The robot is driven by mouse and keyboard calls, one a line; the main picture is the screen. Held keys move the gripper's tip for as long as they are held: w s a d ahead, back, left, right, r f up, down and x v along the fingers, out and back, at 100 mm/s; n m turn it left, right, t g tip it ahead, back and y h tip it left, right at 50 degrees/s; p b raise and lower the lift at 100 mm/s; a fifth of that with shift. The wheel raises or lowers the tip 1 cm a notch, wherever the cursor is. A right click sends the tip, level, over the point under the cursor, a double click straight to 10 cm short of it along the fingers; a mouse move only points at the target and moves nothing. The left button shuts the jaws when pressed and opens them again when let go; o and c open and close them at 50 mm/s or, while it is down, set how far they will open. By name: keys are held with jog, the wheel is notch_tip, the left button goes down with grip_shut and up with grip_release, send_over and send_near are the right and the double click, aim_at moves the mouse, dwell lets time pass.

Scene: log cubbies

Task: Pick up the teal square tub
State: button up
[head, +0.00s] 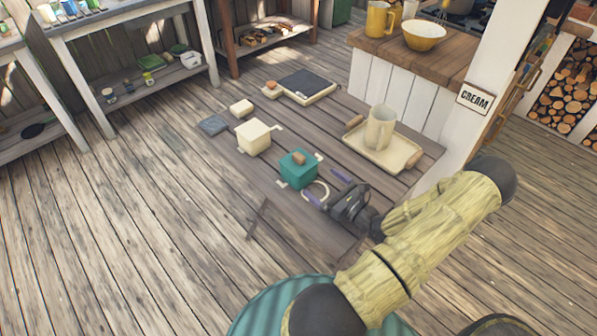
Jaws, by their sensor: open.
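The teal square tub (298,170) stands upright on the low wooden table, near its front part. A small brown block-like piece (298,158) sits on its top. My gripper (326,190) is just to the right of the tub and lower in the picture. Its two purple-tipped fingers are spread apart and point toward the tub. Nothing shows between them except a pale ring-shaped piece (318,190) on or near the table. I cannot tell whether a finger touches the tub.
A cream square tub (253,137) stands left of the teal one. A cream tray (384,150) with a tall mug (380,127) is at the right. A dark slate board (308,85), a grey flat piece (212,125) and a small cream block (241,107) lie behind. A white post (500,90) stands right.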

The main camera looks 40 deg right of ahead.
aim_at(309, 173)
jog(key=w, duration=0.6)
jog(key=shift+a, duration=0.25)
jog(key=shift+w, duration=0.15)
jog(key=w, duration=0.3)
jog(key=w+p, duration=0.1)
jog(key=w, duration=0.1)
jog(key=shift+a+f, duration=0.2)
jog(key=shift+f, duration=0.05)
jog(key=c, duration=1.5)
jog(key=shift+o, duration=0.2)
jog(key=shift+r, duration=0.25)
jog(key=shift+r, duration=4.75)
jog(key=shift+r, duration=0.1)
